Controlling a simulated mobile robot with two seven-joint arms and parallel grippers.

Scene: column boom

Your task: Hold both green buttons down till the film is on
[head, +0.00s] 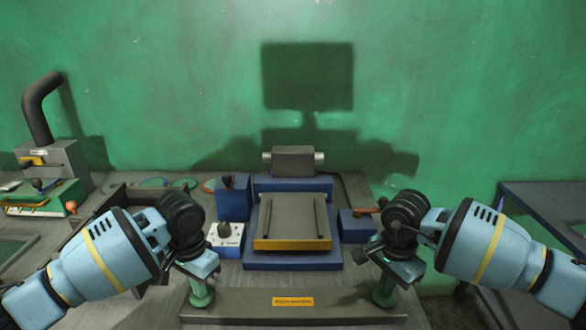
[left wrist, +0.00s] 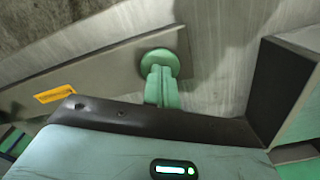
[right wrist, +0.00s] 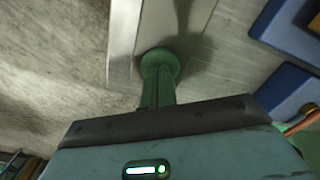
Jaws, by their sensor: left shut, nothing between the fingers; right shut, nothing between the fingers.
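The left green button (head: 201,298) and the right green button (head: 384,299) sit at the two ends of a grey front bar (head: 250,308). My left gripper (head: 200,289) is shut and points down at the left button; its green fingers (left wrist: 159,88) end at the round button (left wrist: 157,61) in the left wrist view. My right gripper (head: 385,289) is shut over the right button, and the right wrist view shows its fingers (right wrist: 158,88) ending at that button (right wrist: 160,62). Fingertips appear to meet both buttons; how far these are pressed cannot be told. I cannot make out the film.
Between my arms stands a blue machine (head: 293,260) with a grey plate (head: 290,220), a yellow front edge and a grey block (head: 293,160) behind. A control box (head: 226,238) with a dark knob stands left of it. An orange label (head: 293,301) marks the bar.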

